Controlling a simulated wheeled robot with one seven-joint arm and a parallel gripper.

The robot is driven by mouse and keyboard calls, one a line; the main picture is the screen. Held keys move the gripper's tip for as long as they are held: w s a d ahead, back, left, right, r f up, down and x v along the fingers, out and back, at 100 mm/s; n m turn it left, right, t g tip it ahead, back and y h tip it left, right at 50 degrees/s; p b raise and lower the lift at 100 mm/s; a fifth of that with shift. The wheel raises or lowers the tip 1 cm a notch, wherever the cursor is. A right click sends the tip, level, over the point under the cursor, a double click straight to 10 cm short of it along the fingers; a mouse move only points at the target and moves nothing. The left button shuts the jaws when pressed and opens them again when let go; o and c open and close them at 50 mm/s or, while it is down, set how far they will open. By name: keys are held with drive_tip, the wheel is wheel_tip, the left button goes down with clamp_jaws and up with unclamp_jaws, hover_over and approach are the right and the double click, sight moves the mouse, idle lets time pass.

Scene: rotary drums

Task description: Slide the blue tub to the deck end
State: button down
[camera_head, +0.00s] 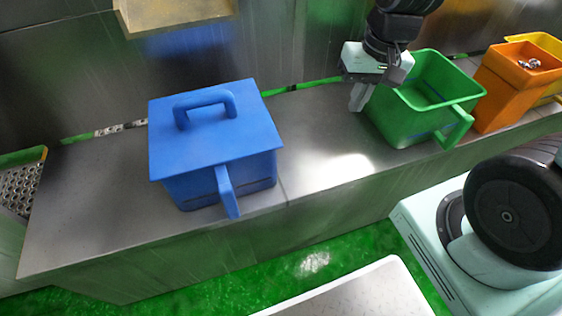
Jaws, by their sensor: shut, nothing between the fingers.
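The blue tub (219,183) stands upright on the steel deck (92,205), left of the middle. A flat blue lid (212,138) with a loop handle covers it, and a blue handle sticks out from its front side. The deck's left end lies some way to the left of the tub, with bare metal between. My gripper (357,104) is shut and empty. It points down just left of the green tub, well to the right of the blue tub and apart from it. I cannot tell whether it touches the green tub.
An open green tub (402,125) with a front handle stands on the deck at right. Beyond it are an orange tub (498,94) holding small metal parts and a yellow tub (548,42). A steel wall runs behind. A perforated plate (18,187) lies beyond the left end.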

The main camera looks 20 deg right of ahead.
drive_tip(key=w+a+f+m+y, duration=0.2)
drive_tip(key=w+f+m+y, duration=0.7)
drive_tip(key=m, duration=0.7)
drive_tip(key=shift+g+h, duration=0.3)
drive_tip(key=shift+h, duration=0.2)
drive_tip(key=b+x, duration=0.1)
drive_tip(key=x, duration=0.2)
drive_tip(key=s+b+x, duration=0.1)
drive_tip(key=b+x, duration=0.1)
drive_tip(key=x, duration=0.2)
drive_tip(key=s+b+x, duration=0.1)
drive_tip(key=b+x, duration=0.1)
drive_tip(key=x, duration=0.1)
drive_tip(key=shift+f, duration=0.45)
drive_tip(key=a+b, duration=0.1)
drive_tip(key=a, duration=0.2)
drive_tip(key=shift+w+a+r, duration=0.1)
drive_tip(key=shift+r, duration=0.1)
drive_tip(key=shift+a+r, duration=0.1)
drive_tip(key=shift+a, duration=0.25)
drive_tip(key=a, duration=2.1)
drive_tip(key=w+a, duration=0.1)
drive_tip(key=a, duration=0.9)
drive_tip(key=shift+a, duration=0.25)
